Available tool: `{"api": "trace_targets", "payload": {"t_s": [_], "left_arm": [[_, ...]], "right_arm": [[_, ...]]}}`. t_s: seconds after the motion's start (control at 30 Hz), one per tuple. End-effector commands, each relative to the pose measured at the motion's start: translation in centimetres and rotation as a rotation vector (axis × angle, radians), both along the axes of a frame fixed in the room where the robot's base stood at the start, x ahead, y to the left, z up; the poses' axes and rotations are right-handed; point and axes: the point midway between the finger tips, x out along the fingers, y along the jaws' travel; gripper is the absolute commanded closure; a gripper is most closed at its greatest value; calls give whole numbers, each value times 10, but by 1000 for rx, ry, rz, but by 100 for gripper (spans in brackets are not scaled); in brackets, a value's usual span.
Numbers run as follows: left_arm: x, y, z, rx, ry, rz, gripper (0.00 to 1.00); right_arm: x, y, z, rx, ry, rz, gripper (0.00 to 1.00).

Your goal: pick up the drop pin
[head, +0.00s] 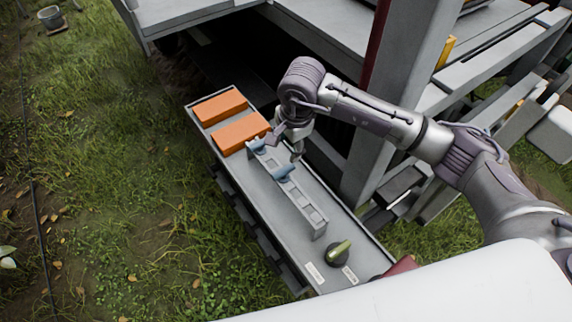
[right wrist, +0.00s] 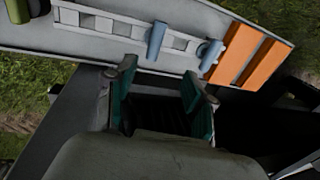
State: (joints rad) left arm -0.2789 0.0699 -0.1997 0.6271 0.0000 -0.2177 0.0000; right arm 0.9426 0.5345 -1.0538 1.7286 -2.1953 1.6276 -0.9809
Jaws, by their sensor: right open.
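Two blue pin-like pieces sit in a grey slotted rack (head: 305,207) on a long grey bench top. One blue piece (head: 257,146) is at the rack's far end, and the other blue piece (head: 283,171) is nearer its middle. I cannot tell which is the drop pin. In the right wrist view they show as a middle blue cylinder (right wrist: 157,40) and a right blue cylinder (right wrist: 210,54). My right gripper (head: 289,144) is beside the rack's far half. In the wrist view its green-padded fingers (right wrist: 163,88) are apart and empty, short of the rack. My left gripper is not seen.
Two orange blocks (head: 231,123) lie at the bench's far end. A dark round knob with a green handle (head: 339,251) is at the near end. A grey metal post (head: 408,90) and platform stand close on the right. Grass is open on the left.

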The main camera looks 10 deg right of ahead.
Motion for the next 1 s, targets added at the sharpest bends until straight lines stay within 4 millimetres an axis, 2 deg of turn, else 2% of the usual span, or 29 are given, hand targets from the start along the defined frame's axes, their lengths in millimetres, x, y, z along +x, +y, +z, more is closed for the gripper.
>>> {"api": "trace_targets", "payload": {"t_s": [0.03,0.1,0.2,0.3,0.43,0.6,0.67,0.83,1.0], "left_arm": [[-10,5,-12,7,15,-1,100],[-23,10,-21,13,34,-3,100],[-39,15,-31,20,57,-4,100],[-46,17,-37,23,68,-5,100],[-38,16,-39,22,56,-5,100],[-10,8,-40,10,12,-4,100],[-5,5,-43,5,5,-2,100],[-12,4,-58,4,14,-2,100],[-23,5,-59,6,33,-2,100]], "right_arm": [[1,1,-18,0,4,0,46],[3,3,-33,2,5,-1,46],[7,4,-51,1,3,-1,46],[9,5,-62,1,3,-2,46],[11,5,-68,1,1,-1,46],[11,6,-80,2,4,1,46],[11,6,-89,2,4,0,46],[14,8,-116,2,3,0,46],[16,7,-119,2,2,-1,46]]}}
